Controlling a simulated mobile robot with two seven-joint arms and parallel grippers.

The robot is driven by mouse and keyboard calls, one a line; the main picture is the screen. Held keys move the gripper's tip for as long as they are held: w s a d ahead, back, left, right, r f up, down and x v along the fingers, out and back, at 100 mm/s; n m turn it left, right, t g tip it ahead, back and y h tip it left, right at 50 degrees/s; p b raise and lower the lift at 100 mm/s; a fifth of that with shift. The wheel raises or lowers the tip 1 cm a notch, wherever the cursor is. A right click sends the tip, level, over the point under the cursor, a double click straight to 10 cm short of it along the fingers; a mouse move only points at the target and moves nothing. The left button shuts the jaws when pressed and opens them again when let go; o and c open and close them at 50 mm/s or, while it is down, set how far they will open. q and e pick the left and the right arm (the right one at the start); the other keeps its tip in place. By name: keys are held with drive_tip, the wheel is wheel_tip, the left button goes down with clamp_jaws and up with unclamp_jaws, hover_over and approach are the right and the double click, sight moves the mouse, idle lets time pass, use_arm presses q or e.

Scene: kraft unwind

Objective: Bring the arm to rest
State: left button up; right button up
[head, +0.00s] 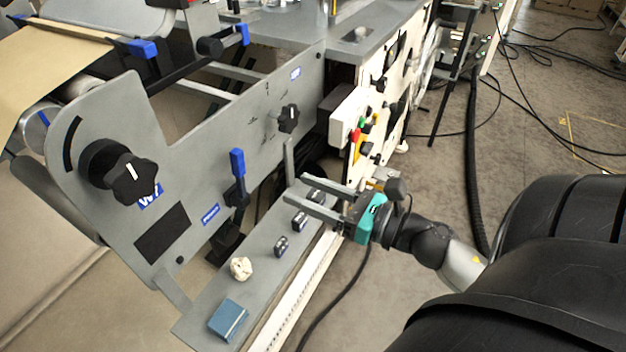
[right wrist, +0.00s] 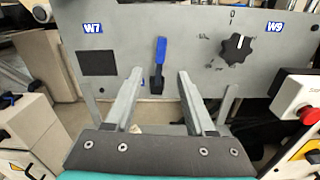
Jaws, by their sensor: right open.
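My right gripper (head: 295,188) is open and empty, reaching in from the right over the grey ledge at the machine's side. In the right wrist view its two fingers (right wrist: 160,76) stand apart with nothing between them. Beyond them is the grey machine panel (right wrist: 115,30) with a blue-handled lever (right wrist: 160,62). The lever also shows in the head view (head: 237,165), left of the gripper and apart from it. My left gripper is not in view.
The ledge (head: 262,215) holds a blue block (head: 228,318), a crumpled pale lump (head: 241,268) and several small dark pieces. Black knobs (head: 134,180) stick out of the panel. A white control box (head: 348,115) with a red button stands behind the gripper. Cables lie on the floor at right.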

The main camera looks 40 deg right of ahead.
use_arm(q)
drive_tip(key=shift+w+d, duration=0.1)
use_arm(e)
drive_tip(key=shift+s+d, duration=0.15)
drive_tip(key=shift+s, duration=0.25)
drive_tip(key=s+d+f+m+g+h, duration=0.2)
drive_tip(key=d+f+m+g+h, duration=0.15)
drive_tip(key=f+m, duration=1)
drive_tip(key=s+d+f+m+g+h, duration=0.15)
drive_tip(key=f+m+h, duration=0.25)
drive_tip(key=f+m, duration=0.9)
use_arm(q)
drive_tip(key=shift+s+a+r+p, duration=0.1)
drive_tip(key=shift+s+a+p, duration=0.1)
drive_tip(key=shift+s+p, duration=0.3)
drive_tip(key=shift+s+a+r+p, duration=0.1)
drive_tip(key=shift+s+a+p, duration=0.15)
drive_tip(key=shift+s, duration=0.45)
use_arm(e)
drive_tip(key=s+a+f+m+g, duration=0.3)
drive_tip(key=s+f+m+g, duration=0.1)
drive_tip(key=s+f, duration=0.5)
drive_tip(key=s+a+f+m+g, duration=0.3)
drive_tip(key=s+f+m+g, duration=0.2)
drive_tip(key=s+f, duration=0.5)
wheel_tip(320, 180, down, 2)
drive_tip(key=shift+s+a+f+m, duration=0.25)
drive_tip(key=shift+a+m, duration=0.15)
drive_tip(key=shift+m, duration=0.45)
